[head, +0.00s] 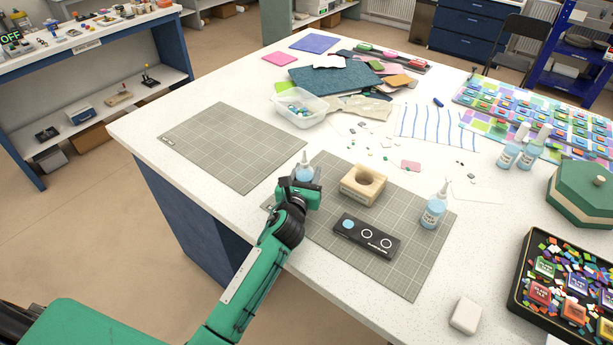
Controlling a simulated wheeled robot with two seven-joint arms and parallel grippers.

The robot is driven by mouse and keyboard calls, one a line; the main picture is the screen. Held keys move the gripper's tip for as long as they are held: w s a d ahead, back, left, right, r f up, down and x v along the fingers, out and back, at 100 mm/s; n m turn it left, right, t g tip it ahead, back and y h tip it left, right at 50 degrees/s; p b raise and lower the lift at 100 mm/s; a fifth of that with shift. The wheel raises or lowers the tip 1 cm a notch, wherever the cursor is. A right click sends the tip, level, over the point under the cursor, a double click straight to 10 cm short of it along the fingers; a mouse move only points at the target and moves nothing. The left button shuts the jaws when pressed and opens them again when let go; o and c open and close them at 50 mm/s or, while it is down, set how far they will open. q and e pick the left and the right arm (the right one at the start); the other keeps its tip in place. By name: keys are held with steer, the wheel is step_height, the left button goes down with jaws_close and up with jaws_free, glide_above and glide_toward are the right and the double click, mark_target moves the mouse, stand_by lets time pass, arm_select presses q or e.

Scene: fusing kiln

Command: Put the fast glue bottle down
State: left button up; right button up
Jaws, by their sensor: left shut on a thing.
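My left gripper (304,184) is shut on a small light blue bottle (304,167) with a pointed white nozzle, which stands upright in its jaws. I take this for the fast glue bottle; its label is hidden. The gripper is at the left end of the near grey cutting mat (400,284), left of a wooden block (354,194) with a round hole. I cannot tell whether the bottle touches the surface. A black plate (352,240) with three circles, one light blue, lies in front of the block. A similar bottle (433,211) stands at the mat's right side. My right gripper is not in view.
Another grey mat (220,145) lies bare at the left. A clear tub (301,112) stands behind. More bottles (508,156) stand at the right, near a green-lidded box (583,197) and a black tray of glass pieces (519,290). A white block (466,315) sits near the front edge.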

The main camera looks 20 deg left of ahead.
arm_select(q)
steer(key=shift+f, duration=0.4)
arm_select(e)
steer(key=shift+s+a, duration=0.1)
arm_select(q)
steer(key=shift+f, duration=0.1)
steer(key=o, duration=0.6)
steer(key=shift+o, duration=0.2)
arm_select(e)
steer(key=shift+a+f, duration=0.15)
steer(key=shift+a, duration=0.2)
